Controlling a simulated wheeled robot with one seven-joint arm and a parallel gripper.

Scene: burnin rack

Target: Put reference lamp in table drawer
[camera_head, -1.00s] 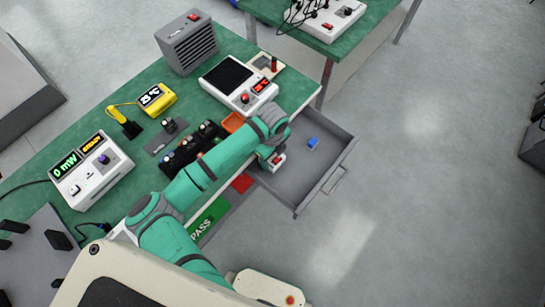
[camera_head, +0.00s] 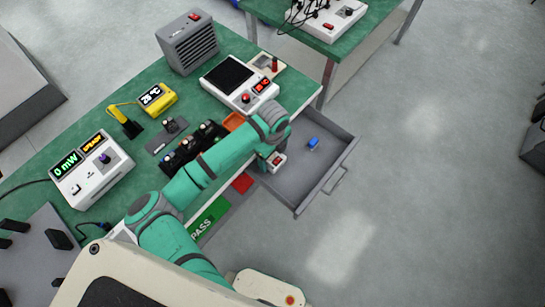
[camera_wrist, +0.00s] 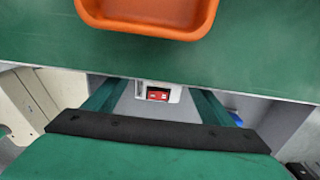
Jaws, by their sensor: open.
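The table drawer (camera_head: 302,187) is pulled out from the green table. A small white item with a red face (camera_head: 278,160), which looks like the reference lamp, is at the drawer's table-side end. In the wrist view the white item (camera_wrist: 158,94) shows between my two green fingers, partly hidden by the table edge. My gripper (camera_wrist: 155,100) is open around or just above it, with grey drawer floor visible between the fingers. In the head view my arm mostly hides my gripper (camera_head: 266,157). I cannot tell whether the fingers touch the item.
A blue item (camera_head: 313,143) lies in the drawer, right of my gripper. An orange tray (camera_head: 233,121) sits on the table (camera_head: 70,135) close above the drawer.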

